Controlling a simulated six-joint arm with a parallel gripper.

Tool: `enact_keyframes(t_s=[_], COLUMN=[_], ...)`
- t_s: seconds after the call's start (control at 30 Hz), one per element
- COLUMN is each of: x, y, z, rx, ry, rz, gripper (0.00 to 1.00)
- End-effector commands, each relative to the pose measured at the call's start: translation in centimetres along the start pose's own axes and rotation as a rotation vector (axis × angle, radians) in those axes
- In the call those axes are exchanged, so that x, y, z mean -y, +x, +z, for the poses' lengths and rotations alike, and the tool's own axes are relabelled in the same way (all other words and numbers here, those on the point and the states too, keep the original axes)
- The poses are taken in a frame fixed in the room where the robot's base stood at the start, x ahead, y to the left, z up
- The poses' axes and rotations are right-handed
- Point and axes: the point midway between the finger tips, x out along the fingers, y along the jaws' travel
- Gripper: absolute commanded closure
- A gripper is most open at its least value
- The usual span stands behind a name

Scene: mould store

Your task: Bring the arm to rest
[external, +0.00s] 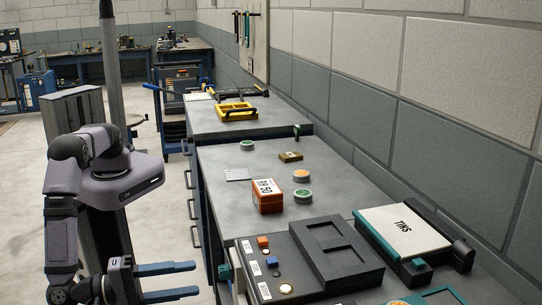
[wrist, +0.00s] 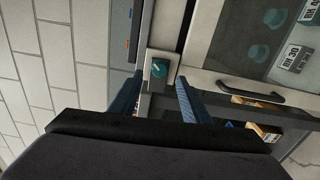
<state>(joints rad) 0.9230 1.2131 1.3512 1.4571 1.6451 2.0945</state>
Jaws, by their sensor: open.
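My gripper (external: 196,279) is open and empty at the lower left of the external view, its two blue fingers reaching right toward the near end of the workbench (external: 222,160). My arm is folded beside the bench. In the wrist view my gripper (wrist: 160,77) shows its two fingers apart. Nothing is held.
A dark panel (external: 336,250) and a white-topped teal case (external: 403,230) occupy the near bench end. An orange box (external: 267,197) and small round tins stand farther back. A dark handle (wrist: 278,97) lies right of the fingers. Open floor (external: 165,215) is left of the bench.

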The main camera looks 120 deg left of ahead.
Motion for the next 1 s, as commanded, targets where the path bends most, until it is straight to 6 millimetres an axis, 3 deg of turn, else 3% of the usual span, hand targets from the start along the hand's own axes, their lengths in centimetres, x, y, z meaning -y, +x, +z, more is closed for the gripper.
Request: enact_keyframes(t_s=[0.67, 0.87, 1.0], x=[0.0, 0.5, 2.7], y=[-0.7, -0.7, -0.8], z=[0.0, 0.3, 0.6], rx=[-0.001, 0.008, -0.004], ry=[-0.025, -0.239, -0.514], rz=[-0.001, -0.022, -0.111], gripper=[0.57, 0.57, 0.57])
